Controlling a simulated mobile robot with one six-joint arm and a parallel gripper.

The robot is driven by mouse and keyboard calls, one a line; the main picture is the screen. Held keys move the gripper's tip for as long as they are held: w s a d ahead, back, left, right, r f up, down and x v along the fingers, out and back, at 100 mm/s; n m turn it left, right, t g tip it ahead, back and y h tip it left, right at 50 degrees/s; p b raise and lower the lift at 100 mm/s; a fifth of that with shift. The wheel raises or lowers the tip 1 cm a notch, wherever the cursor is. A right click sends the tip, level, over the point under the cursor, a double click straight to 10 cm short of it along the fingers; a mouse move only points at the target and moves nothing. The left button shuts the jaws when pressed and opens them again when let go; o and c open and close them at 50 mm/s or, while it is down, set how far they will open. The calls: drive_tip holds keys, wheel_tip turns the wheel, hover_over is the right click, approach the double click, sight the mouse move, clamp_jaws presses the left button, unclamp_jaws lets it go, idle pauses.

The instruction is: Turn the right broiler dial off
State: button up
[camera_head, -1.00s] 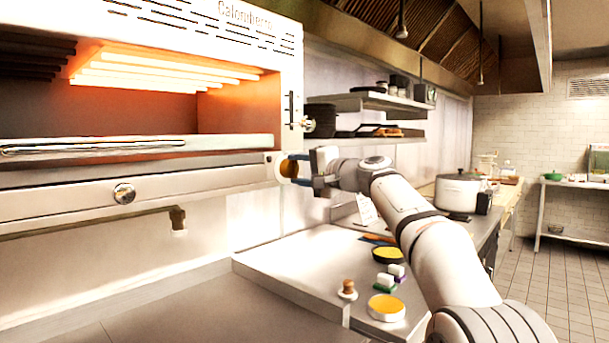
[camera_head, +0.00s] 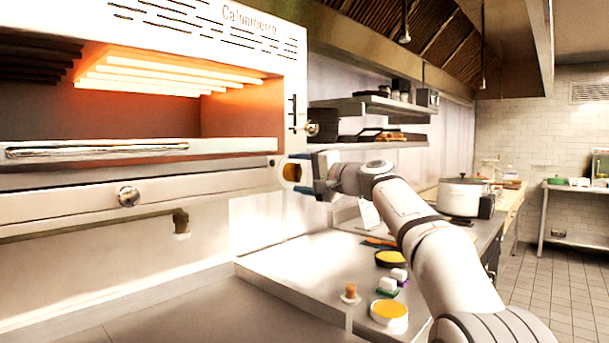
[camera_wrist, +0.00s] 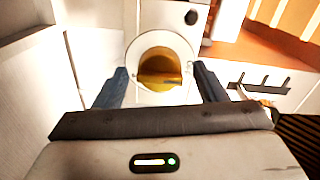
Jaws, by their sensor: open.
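The right broiler dial (camera_head: 291,172) is an amber-brown knob in a pale ring at the right end of the broiler's front. In the wrist view the dial (camera_wrist: 160,66) faces me, with a bar across its middle that looks about level in that picture. My gripper (camera_head: 303,172) is at the dial, open. In the wrist view its dark fingers stand left and right of the dial, with gaps showing; I cannot tell whether the tips touch the ring. The left dial (camera_head: 128,196), round and silvery, is on the same front panel. The broiler's heating bars (camera_head: 150,75) glow orange.
A small lever knob (camera_head: 312,128) sticks out above the right dial. A wall shelf (camera_head: 370,105) is behind my arm. Below, the counter (camera_head: 290,265) holds a yellow-topped tub (camera_head: 388,314), a small cork-topped item (camera_head: 350,293) and a pan (camera_head: 391,258).

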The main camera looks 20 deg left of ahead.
drive_tip(key=b+v, duration=0.2)
drive_tip(key=v, duration=0.5)
drive_tip(key=shift+s+d, duration=0.15)
drive_tip(key=shift+d, duration=0.2)
drive_tip(key=shift+d, duration=0.1)
drive_tip(key=s+d+f+n+g+h+p, duration=0.1)
drive_tip(key=s+d+f+g+h+p, duration=0.1)
drive_tip(key=s+d+f+h+p, duration=0.5)
drive_tip(key=s+d+f+n+g+h+p, duration=0.1)
drive_tip(key=s+d+f+h+p, duration=0.7)
drive_tip(key=s+d+f, duration=1.1)
drive_tip(key=s+d+g+h, duration=0.1)
drive_tip(key=s+d, duration=0.7)
drive_tip(key=d, duration=0.1)
drive_tip(key=shift+s+d+f+h, duration=0.15)
drive_tip(key=shift+s+f+h, duration=0.15)
drive_tip(key=shift+s+f, duration=0.05)
drive_tip(key=shift+c, duration=0.5)
